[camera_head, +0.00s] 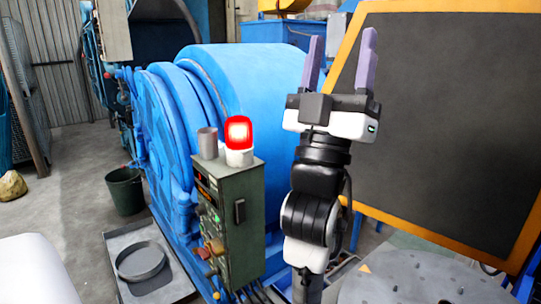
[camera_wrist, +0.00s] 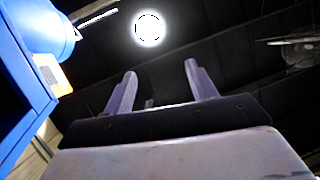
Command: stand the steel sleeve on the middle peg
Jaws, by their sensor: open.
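A small grey metal cylinder (camera_head: 208,143), which looks like the steel sleeve, stands upright on top of the green control box (camera_head: 240,215), left of a lit red lamp (camera_head: 239,133). My gripper (camera_head: 342,40) is raised to the right of the box, well above and apart from the cylinder. Its two purple fingers point up, spread apart with nothing between them. In the wrist view the gripper (camera_wrist: 161,72) is also open and empty, facing the dark ceiling.
A grey round-edged plate (camera_head: 410,285) with small holes lies at the lower right. A large black board with an orange frame (camera_head: 440,110) stands behind my arm. The blue drum machine (camera_head: 255,85) is behind the box. A tray (camera_head: 125,245) and a green bucket (camera_head: 125,190) are at left.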

